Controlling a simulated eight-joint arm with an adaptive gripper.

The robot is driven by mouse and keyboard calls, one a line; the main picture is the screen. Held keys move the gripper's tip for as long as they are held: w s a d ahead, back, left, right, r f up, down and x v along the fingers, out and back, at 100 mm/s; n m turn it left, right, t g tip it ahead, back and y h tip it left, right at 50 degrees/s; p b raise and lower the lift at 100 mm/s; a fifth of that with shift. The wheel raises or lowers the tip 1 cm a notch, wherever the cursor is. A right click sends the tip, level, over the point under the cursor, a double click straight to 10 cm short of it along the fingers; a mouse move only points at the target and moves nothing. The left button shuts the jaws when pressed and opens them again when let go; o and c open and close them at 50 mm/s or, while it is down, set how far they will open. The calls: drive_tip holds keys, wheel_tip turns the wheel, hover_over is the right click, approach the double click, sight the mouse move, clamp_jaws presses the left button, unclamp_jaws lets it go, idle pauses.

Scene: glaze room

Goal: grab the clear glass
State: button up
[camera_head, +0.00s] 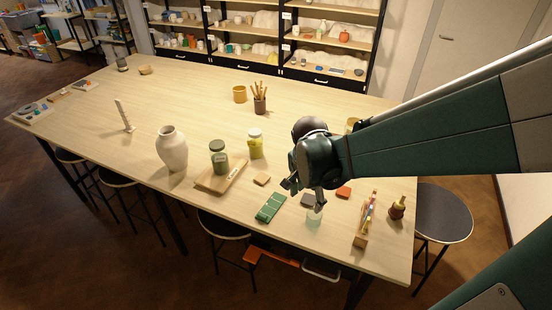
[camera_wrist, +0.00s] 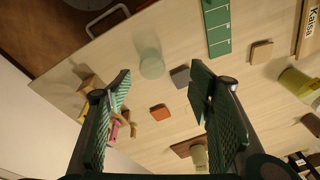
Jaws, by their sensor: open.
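The clear glass (camera_head: 314,217) stands on the table near its front edge, pale and see-through. My gripper (camera_head: 302,188) hangs over the table just above and slightly left of the glass in the head view. In the wrist view the glass (camera_wrist: 151,64) shows beyond the fingertips, in the gap between the two open fingers (camera_wrist: 160,80). The fingers are apart with nothing between them, and they do not touch the glass.
Near the glass lie a green tile strip (camera_head: 271,207), a grey tile (camera_head: 308,200) and a red-orange tile (camera_head: 344,192). A wooden holder with colored sticks (camera_head: 362,233) stands to the right.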

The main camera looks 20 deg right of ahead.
sight(314, 217)
wheel_tip(314, 217, down, 6)
drive_tip(key=d+m+g, duration=0.1)
drive_tip(key=d+m, duration=0.2)
drive_tip(key=shift+w+m+g, duration=0.25)
drive_tip(key=shift+m+g, duration=0.05)
drive_tip(key=shift+m, duration=0.1)
drive_tip(key=shift+f, duration=0.1)
drive_tip(key=shift+d+f+b, duration=0.15)
drive_tip(key=shift+f+b, duration=0.15)
drive_tip(key=shift+f, duration=0.85)
drive_tip(key=shift+f, duration=0.15)
drive_tip(key=shift+d+f, duration=0.2)
drive_tip(key=shift+f, duration=1)
drive_tip(key=shift+d+f, duration=0.2)
drive_tip(key=shift+f, duration=1)
drive_tip(key=shift+c, duration=0.6)
drive_tip(key=c, duration=0.9)
